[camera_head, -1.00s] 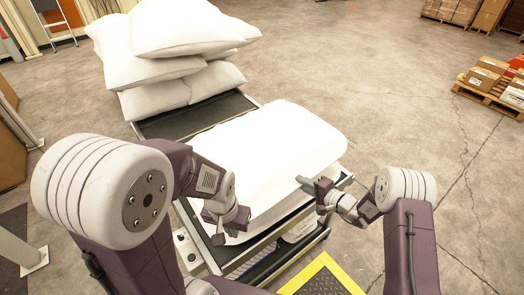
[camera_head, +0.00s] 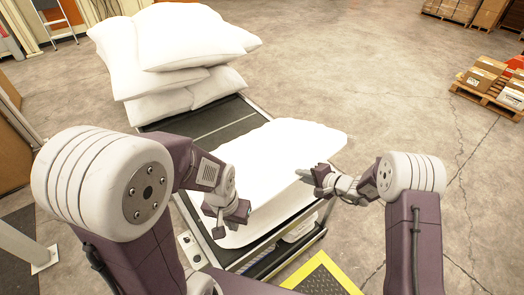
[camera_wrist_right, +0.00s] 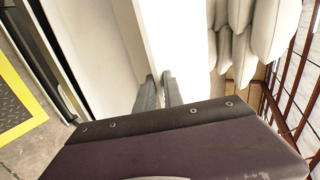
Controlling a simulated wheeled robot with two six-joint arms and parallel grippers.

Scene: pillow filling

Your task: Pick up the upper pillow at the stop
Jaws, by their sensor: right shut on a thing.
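A white pillow (camera_head: 275,165) lies at the near end of the dark conveyor, partly off its right side. I cannot tell whether another pillow lies beneath it. My right gripper (camera_head: 308,175) is shut on its right edge; in the right wrist view my fingers (camera_wrist_right: 160,90) meet at a pale fabric surface (camera_wrist_right: 180,40). My left gripper (camera_head: 226,224) is at the pillow's near-left corner, close against it. Whether its jaws hold fabric is unclear.
A stack of several white pillows (camera_head: 170,55) stands at the far end of the conveyor (camera_head: 215,125), with bare belt between. A yellow-edged floor plate (camera_head: 322,280) is in front. Cartons on a pallet (camera_head: 490,85) stand far right. The floor right of the conveyor is clear.

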